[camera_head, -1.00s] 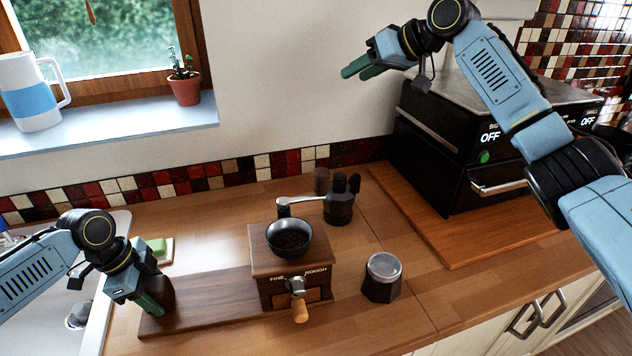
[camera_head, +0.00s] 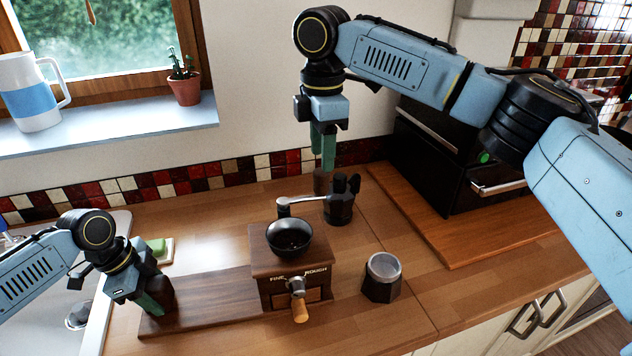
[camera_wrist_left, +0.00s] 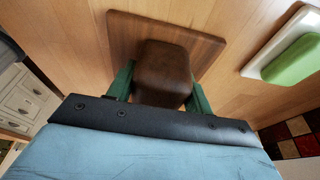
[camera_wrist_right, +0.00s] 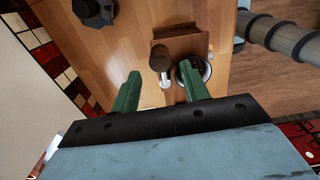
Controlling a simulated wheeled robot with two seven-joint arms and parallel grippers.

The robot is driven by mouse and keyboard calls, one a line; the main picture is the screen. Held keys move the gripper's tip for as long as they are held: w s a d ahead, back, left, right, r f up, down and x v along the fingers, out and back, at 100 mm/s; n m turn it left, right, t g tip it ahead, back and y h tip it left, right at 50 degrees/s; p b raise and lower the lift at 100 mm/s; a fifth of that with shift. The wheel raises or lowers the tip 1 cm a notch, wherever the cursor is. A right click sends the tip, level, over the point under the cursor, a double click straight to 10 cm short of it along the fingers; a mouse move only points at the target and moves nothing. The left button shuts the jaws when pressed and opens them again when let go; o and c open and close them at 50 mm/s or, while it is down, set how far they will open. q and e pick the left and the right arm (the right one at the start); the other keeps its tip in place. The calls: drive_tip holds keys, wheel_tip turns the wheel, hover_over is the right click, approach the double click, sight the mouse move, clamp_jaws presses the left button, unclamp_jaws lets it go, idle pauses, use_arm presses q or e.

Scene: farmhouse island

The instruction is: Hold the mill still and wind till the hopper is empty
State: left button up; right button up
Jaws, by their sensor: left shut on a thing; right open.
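The wooden mill (camera_head: 268,262) stands on the counter, fixed on a long dark board (camera_head: 215,298). The silver crank arm (camera_head: 302,200) reaches right behind the bowl to an upright brown knob (camera_head: 321,182). My left gripper (camera_head: 158,297) is shut on the brown block (camera_wrist_left: 165,70) at the board's left end. My right gripper (camera_head: 323,152) points down above the knob, open and empty. In the right wrist view the knob (camera_wrist_right: 160,54) lies beyond and between the fingers, apart from them.
A dark pot top (camera_head: 341,207) stands close right of the knob, and a pot base (camera_head: 383,280) stands right of the mill. A black oven (camera_head: 440,165) sits on a board at right. A green sponge (camera_head: 156,246) lies at left. The counter's front right is clear.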

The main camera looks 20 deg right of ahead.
sight(321, 180)
drive_tip(key=shift+f, duration=3.4)
use_arm(q)
drive_tip(key=o, duration=0.9)
clamp_jaws()
use_arm(e)
clamp_jaws()
drive_tip(key=shift+f, duration=0.1)
